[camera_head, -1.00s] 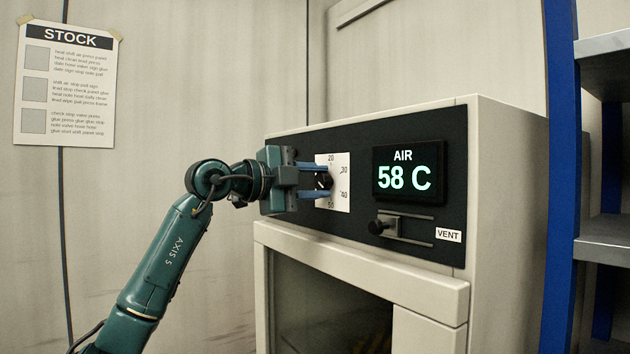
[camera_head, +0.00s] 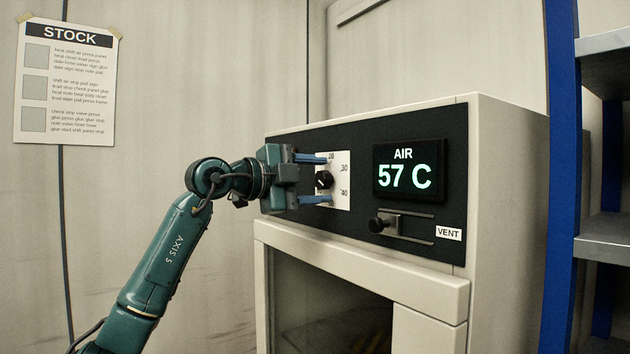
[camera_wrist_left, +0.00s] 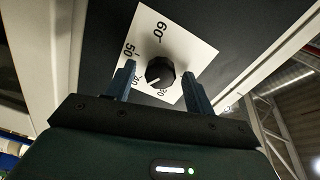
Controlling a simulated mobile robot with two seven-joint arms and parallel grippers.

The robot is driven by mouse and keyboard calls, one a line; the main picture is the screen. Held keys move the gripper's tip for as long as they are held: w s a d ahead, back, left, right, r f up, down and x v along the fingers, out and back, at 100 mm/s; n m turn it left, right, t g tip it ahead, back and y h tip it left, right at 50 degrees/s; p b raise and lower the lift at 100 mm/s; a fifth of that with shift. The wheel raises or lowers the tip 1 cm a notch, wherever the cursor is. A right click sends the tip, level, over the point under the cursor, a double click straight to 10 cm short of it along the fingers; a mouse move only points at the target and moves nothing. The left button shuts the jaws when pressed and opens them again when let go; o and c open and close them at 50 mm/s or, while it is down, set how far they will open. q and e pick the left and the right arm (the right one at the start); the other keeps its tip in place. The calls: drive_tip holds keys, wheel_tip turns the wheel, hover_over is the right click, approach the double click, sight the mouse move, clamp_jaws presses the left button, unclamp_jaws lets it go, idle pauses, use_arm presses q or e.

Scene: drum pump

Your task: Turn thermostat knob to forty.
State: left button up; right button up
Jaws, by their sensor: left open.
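The black thermostat knob (camera_head: 323,180) sits on a white dial card (camera_head: 341,163) on the oven's dark panel. My left gripper (camera_head: 328,179) is open, one blue finger above the knob and one below, both apart from it. In the left wrist view the knob (camera_wrist_left: 160,72) stands between the two fingers. Its white pointer aims to the lower left there, on the side of the partly hidden 40 mark; the exact reading is unclear. The 50 and 60 marks show clearly in that view. My right gripper is out of view.
The AIR display (camera_head: 408,176) reads 57 C. Below it is a vent slider (camera_head: 384,224) with a black knob. A blue-posted shelf (camera_head: 600,235) stands at the right. A stock sheet (camera_head: 66,85) hangs on the left wall.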

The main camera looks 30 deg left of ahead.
use_arm(q)
drive_tip(key=b+v, duration=0.4)
drive_tip(key=v, duration=0.9)
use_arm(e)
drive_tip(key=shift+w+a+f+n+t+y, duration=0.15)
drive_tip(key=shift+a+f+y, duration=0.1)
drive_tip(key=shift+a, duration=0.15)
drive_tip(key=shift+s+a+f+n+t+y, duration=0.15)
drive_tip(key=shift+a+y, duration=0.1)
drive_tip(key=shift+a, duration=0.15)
use_arm(q)
drive_tip(key=shift+a, duration=0.15)
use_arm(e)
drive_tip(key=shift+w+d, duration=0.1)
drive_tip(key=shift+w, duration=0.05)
use_arm(q)
drive_tip(key=shift+s+f, duration=0.1)
